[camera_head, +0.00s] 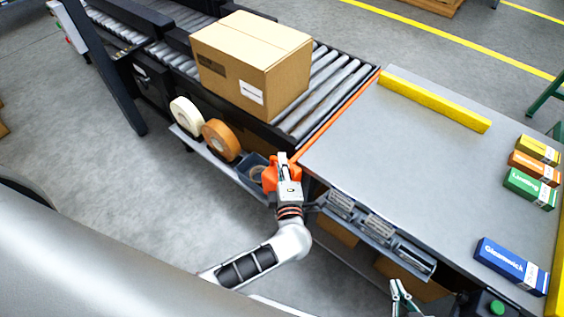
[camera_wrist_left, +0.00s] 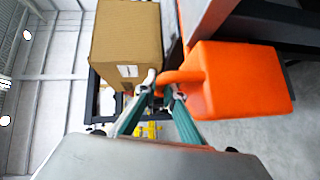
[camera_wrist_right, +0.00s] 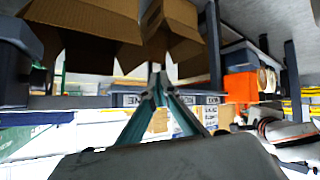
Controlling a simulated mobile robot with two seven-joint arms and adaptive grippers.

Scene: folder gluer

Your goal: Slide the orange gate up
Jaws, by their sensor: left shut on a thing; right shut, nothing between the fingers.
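The orange gate shows in the head view as a bulky orange part (camera_head: 269,176) at the near corner between conveyor and table. In the left wrist view this orange part (camera_wrist_left: 240,80) fills the right side, with a bar-like grip reaching left. My left gripper (camera_head: 283,160) is shut on that grip, and its fingertips (camera_wrist_left: 163,92) meet there. A thin orange strip (camera_head: 335,125) runs along the table's left edge; I cannot tell if it joins the orange part. My right gripper (camera_head: 396,287) is shut and empty, low by the table's front; its fingertips (camera_wrist_right: 157,78) touch.
A cardboard box (camera_head: 250,65) stands on the roller conveyor (camera_head: 325,90). Tape rolls (camera_head: 221,140) sit on a side shelf. The grey table (camera_head: 420,150) holds a yellow bar (camera_head: 434,98) and several small cartons (camera_head: 512,265). Label trays (camera_head: 378,230) hang on its front edge.

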